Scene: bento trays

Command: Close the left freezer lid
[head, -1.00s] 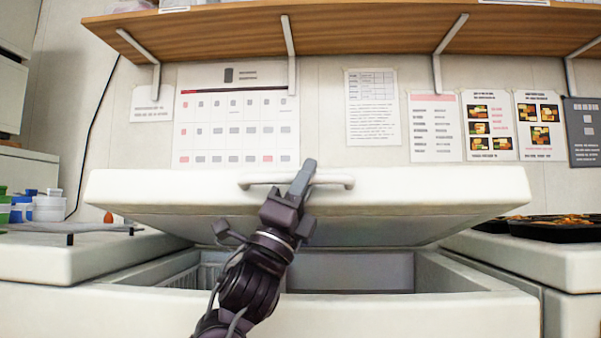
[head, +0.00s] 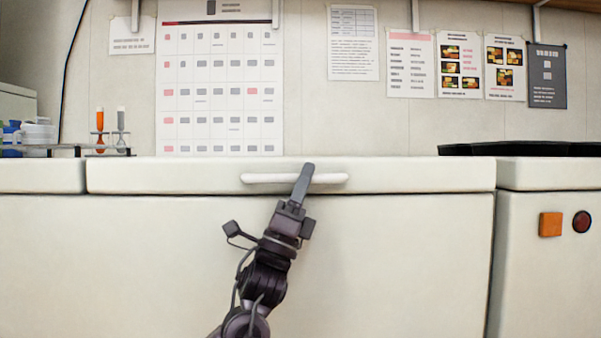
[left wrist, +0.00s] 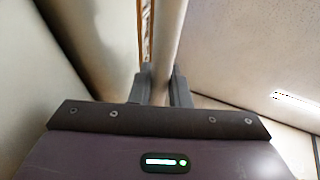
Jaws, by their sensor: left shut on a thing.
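The white freezer lid (head: 400,175) lies level on the freezer body (head: 400,250) in the head view, with only a thin seam between them. Its white bar handle (head: 330,179) runs along the front face of the lid. My left gripper (head: 304,178) is at the handle, right of the bar's middle, with its fingers shut on it. In the left wrist view the two fingers (left wrist: 160,88) sit on either side of the pale handle bar (left wrist: 167,45). The inside of the freezer is hidden. My right gripper is not in view.
Dark trays (head: 530,149) stand on the unit at the right, which bears an orange square (head: 550,224) and a round red button (head: 582,222). At the left are a tube rack with two tubes (head: 100,130) and white containers (head: 38,132). Papers hang on the wall behind.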

